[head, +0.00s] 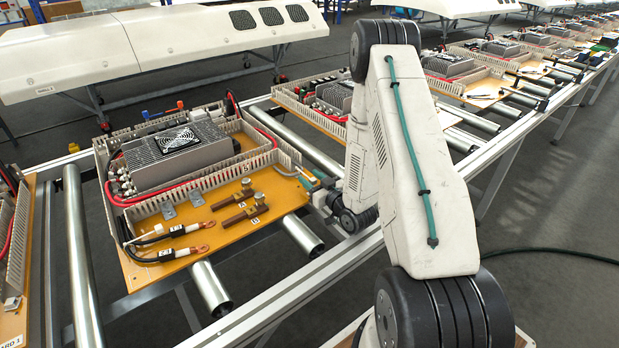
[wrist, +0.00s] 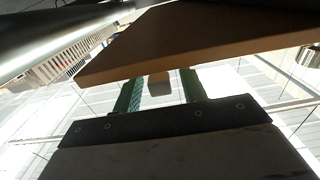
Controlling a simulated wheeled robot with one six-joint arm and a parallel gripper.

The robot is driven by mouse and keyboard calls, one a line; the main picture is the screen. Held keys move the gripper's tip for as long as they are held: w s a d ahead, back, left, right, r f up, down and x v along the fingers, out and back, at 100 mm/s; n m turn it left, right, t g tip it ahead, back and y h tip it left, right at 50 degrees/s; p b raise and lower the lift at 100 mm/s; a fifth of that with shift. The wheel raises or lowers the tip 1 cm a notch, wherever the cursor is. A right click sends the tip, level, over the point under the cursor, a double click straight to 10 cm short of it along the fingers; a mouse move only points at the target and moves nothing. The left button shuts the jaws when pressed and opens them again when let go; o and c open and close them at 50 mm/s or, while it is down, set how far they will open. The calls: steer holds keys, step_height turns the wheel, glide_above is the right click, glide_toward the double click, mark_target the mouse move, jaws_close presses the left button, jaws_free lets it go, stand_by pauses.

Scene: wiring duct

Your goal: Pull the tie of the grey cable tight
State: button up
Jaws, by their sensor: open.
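The grey cable (head: 288,163) appears to curve out of the duct at the right end of the board; its tie is too small to make out. My gripper (wrist: 160,80) is open, with two green fingers apart. No contact with the cable is visible.
More boards stand behind.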

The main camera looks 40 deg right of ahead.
mark_target(315, 182)
steer(key=s, duration=0.6)
steer(key=shift+s+d, duration=0.15)
steer(key=shift+s, duration=0.1)
steer(key=w+r+g, duration=0.1)
steer(key=w+r+n+g, duration=0.1)
steer(key=w+r, duration=0.1)
steer(key=w+a+r+g, duration=0.1)
steer(key=shift+w+r+n, duration=0.25)
steer(key=shift+r+n, duration=0.05)
steer(key=s+a+r+g+h, duration=0.1)
steer(key=s+a+r+g, duration=0.15)
steer(key=r, duration=0.35)
steer(key=s+a+r+g+h, duration=0.1)
steer(key=a+r+g+h, duration=0.1)
steer(key=r+g, duration=0.35)
steer(key=s+a+r+g, duration=0.2)
steer(key=s+a+r, duration=0.2)
steer(key=s, duration=0.5)
steer(key=s+a+r+m+g+y, duration=0.1)
steer(key=s+a+r, duration=0.4)
steer(key=s, duration=0.5)
steer(key=s+a+r+m+g+y, duration=0.1)
steer(key=s+a+r, duration=0.4)
steer(key=s, duration=0.5)
steer(key=shift+g, duration=0.9)
